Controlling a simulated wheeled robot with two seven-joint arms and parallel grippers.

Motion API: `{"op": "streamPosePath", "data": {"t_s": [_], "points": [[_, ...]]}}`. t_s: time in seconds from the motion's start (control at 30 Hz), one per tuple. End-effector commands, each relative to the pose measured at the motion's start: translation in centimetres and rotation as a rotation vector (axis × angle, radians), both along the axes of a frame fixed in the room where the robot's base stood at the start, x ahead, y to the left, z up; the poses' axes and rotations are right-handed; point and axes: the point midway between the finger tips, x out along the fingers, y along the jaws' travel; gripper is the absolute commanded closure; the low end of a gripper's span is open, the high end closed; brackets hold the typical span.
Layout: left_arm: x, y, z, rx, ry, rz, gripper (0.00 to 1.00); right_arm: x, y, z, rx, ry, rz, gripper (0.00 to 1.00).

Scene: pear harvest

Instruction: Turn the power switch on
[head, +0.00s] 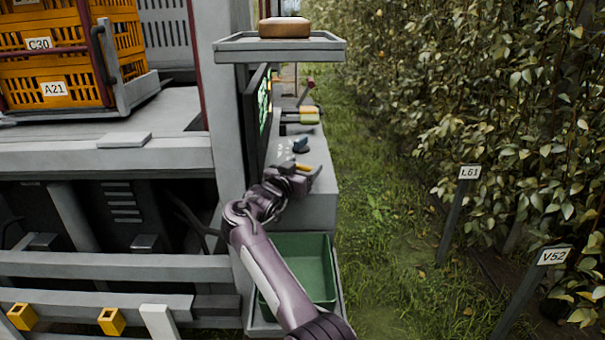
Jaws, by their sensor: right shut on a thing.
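My right gripper (307,171) is over the grey console top (316,206), in front of the blue knob (300,145). It is shut on a small yellow part (301,166) that shows between its fingers. This part may be the power switch, but the gripper hides most of it and I cannot tell its setting. The blue knob stands just beyond the fingers, apart from them. My left gripper is not in view.
A dark screen (264,115) stands left of the console. Farther back are yellow-and-grey handles (301,115) and a red-tipped lever (309,84). A shelf (330,46) holds a brown block (284,27). A green bin (318,268) sits below. Grass lies right.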

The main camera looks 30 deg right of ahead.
Motion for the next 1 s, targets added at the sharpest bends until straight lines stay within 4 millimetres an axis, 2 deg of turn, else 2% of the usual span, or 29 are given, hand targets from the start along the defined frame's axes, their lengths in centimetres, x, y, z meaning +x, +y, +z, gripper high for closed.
{"op": "streamPosePath", "data": {"t_s": [0.5,0.53,0.67,1.0], "points": [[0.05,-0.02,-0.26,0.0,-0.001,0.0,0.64,0.04,-0.01,0.24,-0.002,-0.005,-0.018,0.57],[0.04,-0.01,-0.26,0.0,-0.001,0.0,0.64,0.05,-0.02,0.25,-0.002,-0.005,-0.018,0.31],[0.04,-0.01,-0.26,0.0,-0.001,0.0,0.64,0.04,-0.03,0.19,-0.001,-0.004,-0.018,0.14],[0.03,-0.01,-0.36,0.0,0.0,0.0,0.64,-0.11,0.33,0.02,0.0,-0.002,-0.017,0.13]]}}
